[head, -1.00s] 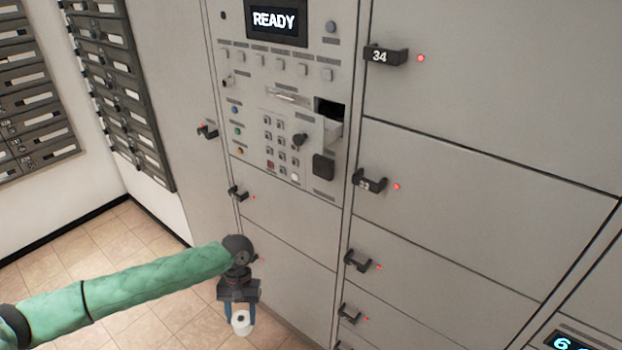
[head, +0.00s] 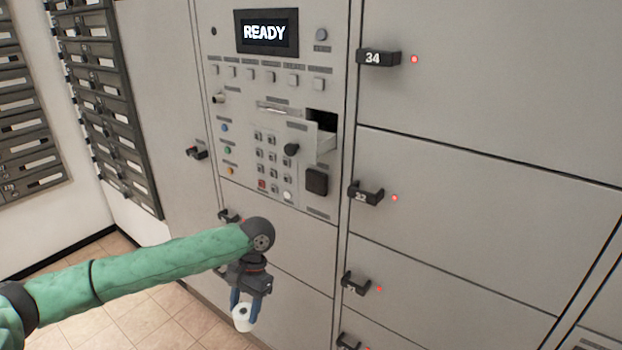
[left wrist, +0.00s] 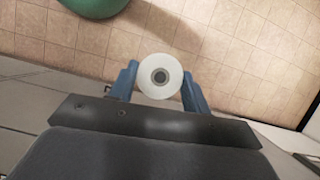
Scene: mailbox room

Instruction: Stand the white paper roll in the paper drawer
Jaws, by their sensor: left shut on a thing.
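My left gripper (head: 244,304) is shut on the white paper roll (head: 243,318), holding it low in front of the locker wall, above the floor. In the left wrist view the roll (left wrist: 160,76) sits between the two blue fingers, its round end and dark core hole facing the camera. The paper drawer (head: 326,142) is pulled out from the control panel, to the right of the keypad, with a dark opening (head: 322,118) above it. The gripper is below and to the left of the drawer. The drawer's inside is mostly hidden. My right gripper is not in view.
The panel has a READY screen (head: 267,32), a keypad (head: 271,160) and a black round knob (head: 291,149) beside the drawer. Dark mailboxes (head: 108,110) hang at the left. Tiled floor (head: 160,312) is clear.

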